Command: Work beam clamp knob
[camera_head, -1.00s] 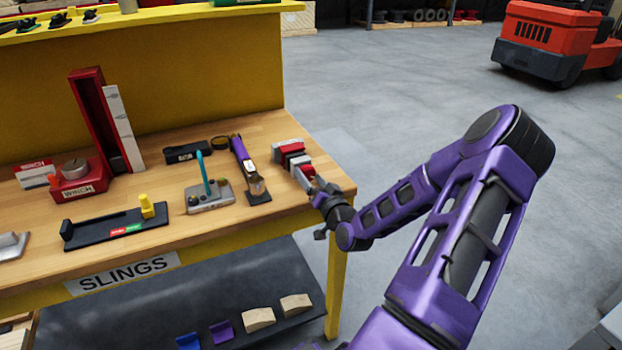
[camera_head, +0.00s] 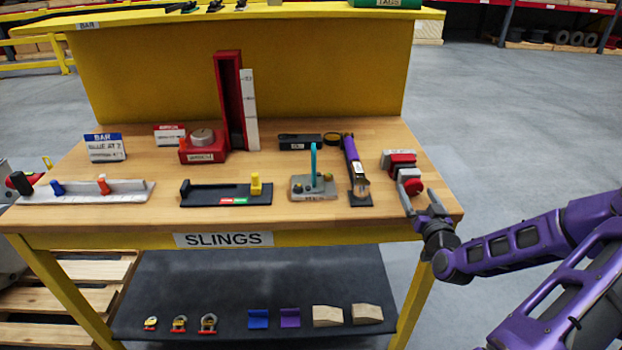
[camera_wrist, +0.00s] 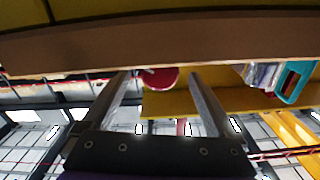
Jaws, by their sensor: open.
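The beam clamp (camera_head: 402,160) is a grey and red block at the right end of the wooden bench top. Its round red knob (camera_head: 413,187) faces the front edge. My gripper (camera_head: 419,200) is open at that edge, with its fingers pointing at the knob. In the wrist view the red knob (camera_wrist: 160,82) shows between the two spread fingers of my gripper (camera_wrist: 160,76), near their tips. The jaws are not closed on it. I cannot tell how far the tips reach past its face.
The wooden bench (camera_head: 330,212) has a purple-handled tool (camera_head: 351,152) and a grey base with a teal lever (camera_head: 313,185) left of the clamp. A lower shelf (camera_head: 250,280) holds wedges and shackles. The floor right of the bench is open.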

